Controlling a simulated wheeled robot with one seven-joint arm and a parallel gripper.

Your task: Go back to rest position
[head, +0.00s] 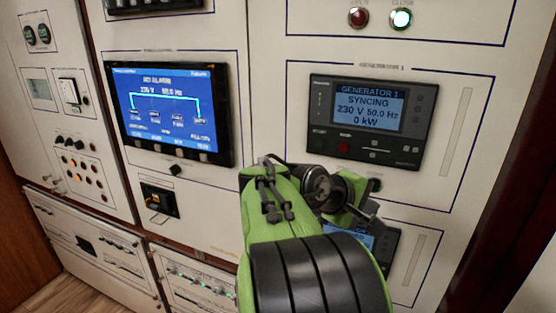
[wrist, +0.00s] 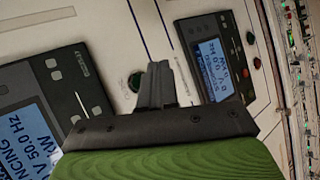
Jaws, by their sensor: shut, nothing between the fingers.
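My gripper (head: 366,205) is in front of the right-hand cabinet, just below the Generator 1 panel (head: 322,92). My green and black arm reaches up to it from the bottom of the head view. In the wrist view the two dark fingers of my gripper (wrist: 157,84) are together with nothing between them. A small round green button (wrist: 134,82) is beside the fingertips in that view. Whether the fingers touch the cabinet face is unclear. The Generator 1 screen reads SYNCING, 230 V, 50.0 Hz, 0 kW.
A second generator panel (head: 389,243) is below, partly hidden by my arm.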

